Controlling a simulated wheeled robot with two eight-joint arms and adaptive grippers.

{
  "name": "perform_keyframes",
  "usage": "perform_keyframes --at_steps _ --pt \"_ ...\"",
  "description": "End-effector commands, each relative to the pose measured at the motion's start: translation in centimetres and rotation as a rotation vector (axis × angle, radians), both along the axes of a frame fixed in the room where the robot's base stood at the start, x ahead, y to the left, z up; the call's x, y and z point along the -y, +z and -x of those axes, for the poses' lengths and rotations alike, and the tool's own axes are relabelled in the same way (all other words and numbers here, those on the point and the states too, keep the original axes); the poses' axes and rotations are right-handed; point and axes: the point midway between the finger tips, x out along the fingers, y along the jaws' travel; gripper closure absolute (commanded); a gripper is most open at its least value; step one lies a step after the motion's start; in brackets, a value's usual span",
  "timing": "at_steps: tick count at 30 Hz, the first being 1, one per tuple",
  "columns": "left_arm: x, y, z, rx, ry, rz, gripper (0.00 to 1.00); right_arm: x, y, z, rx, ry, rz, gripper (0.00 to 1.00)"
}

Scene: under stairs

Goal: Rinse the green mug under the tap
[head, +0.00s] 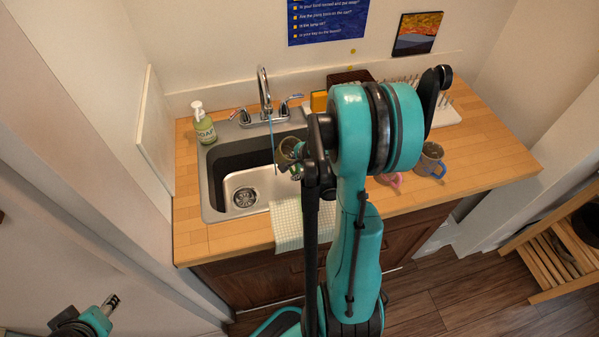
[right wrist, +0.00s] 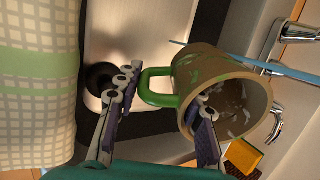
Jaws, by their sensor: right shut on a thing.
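The green mug (head: 287,148) is over the sink (head: 213,200), beside a thin blue stream of water (head: 272,140) falling from the tap (head: 264,88). In the right wrist view the mug (right wrist: 195,75) is tilted, its green handle toward the fingers and its brown inside showing pale streaks. The stream (right wrist: 235,60) passes along its outer side; I cannot tell whether they touch. My right gripper (head: 297,172) is shut on the mug, one finger at the handle, the other at the mouth. My left gripper (head: 110,304) is low at the left, small and unclear.
A soap bottle (head: 203,123) stands left of the sink. A checked towel (head: 288,228) hangs over the front edge. Right of my arm are a grey mug with a blue handle (head: 431,158), a pink thing (head: 390,179) and a white rack (head: 446,115). A yellow sponge (head: 318,101) lies behind.

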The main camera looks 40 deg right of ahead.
Motion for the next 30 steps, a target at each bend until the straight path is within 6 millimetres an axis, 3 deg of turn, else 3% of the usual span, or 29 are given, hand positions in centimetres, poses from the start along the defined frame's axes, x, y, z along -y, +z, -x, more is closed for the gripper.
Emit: perform_keyframes --at_steps 21,30 --pt "0.0 -0.9 0.0 0.000 0.000 0.000 0.60 0.6 -1.6 -7.4 0.000 0.002 0.001 1.00" --pt "0.0 -1.4 0.0 0.000 0.000 0.000 0.60 0.8 -1.9 -9.3 0.000 0.000 0.000 1.00"
